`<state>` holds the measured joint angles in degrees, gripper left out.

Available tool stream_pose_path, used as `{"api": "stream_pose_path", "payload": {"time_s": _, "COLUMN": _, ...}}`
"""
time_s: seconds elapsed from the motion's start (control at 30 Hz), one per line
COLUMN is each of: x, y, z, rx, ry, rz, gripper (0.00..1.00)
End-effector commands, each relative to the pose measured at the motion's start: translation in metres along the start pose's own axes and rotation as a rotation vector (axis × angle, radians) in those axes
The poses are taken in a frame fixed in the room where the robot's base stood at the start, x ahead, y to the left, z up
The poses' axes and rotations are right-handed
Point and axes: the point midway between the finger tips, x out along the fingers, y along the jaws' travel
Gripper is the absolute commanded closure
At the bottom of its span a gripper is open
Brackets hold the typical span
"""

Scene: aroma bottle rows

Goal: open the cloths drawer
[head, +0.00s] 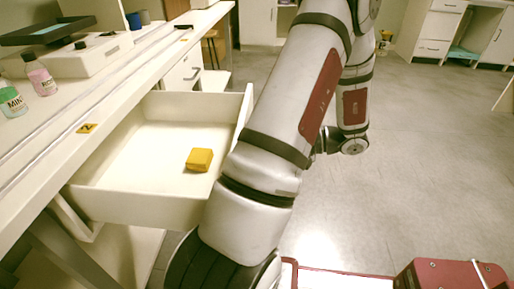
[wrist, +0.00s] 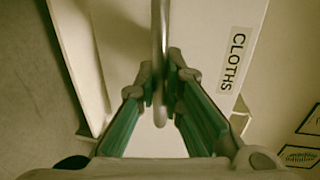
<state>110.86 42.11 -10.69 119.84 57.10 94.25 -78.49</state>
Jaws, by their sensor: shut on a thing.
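The cloths drawer (head: 130,205) is pulled well out from under the white counter in the head view. A yellow folded cloth (head: 200,160) lies on its floor. In the wrist view, the white drawer front (wrist: 205,35) carries a "CLOTHS" label (wrist: 232,62). A grey metal bar handle (wrist: 158,30) runs down the middle of that view. My gripper (wrist: 162,75) is shut on the handle, with green-lined fingers on either side of the bar. In the head view my arm hides the fingers and the handle.
Bottles, a pink one (head: 41,78) and a green-labelled one (head: 11,100), stand on the counter near a white device (head: 80,57). A closed drawer (head: 184,73) sits beyond. Open grey floor (head: 420,160) lies to the right. A red case (head: 450,275) is at lower right.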

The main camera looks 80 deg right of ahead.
Motion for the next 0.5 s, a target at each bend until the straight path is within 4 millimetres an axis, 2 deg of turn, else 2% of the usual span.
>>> {"api": "stream_pose_path", "payload": {"time_s": 0.13, "x": 0.0, "y": 0.0012, "z": 0.0003, "rx": 0.001, "ry": 0.0, "rz": 0.003, "gripper": 1.0}}
{"api": "stream_pose_path", "payload": {"time_s": 0.17, "x": 0.0, "y": 0.0012, "z": 0.0003, "rx": 0.001, "ry": 0.0, "rz": 0.003, "gripper": 0.87}}
{"api": "stream_pose_path", "payload": {"time_s": 0.23, "x": 0.0001, "y": 0.0011, "z": 0.0002, "rx": 0.001, "ry": 0.0, "rz": 0.002, "gripper": 0.71}}
{"api": "stream_pose_path", "payload": {"time_s": 0.5, "x": 0.0001, "y": 0.0004, "z": 0.0, "rx": 0.0, "ry": 0.0, "rz": 0.001, "gripper": 0.7}}
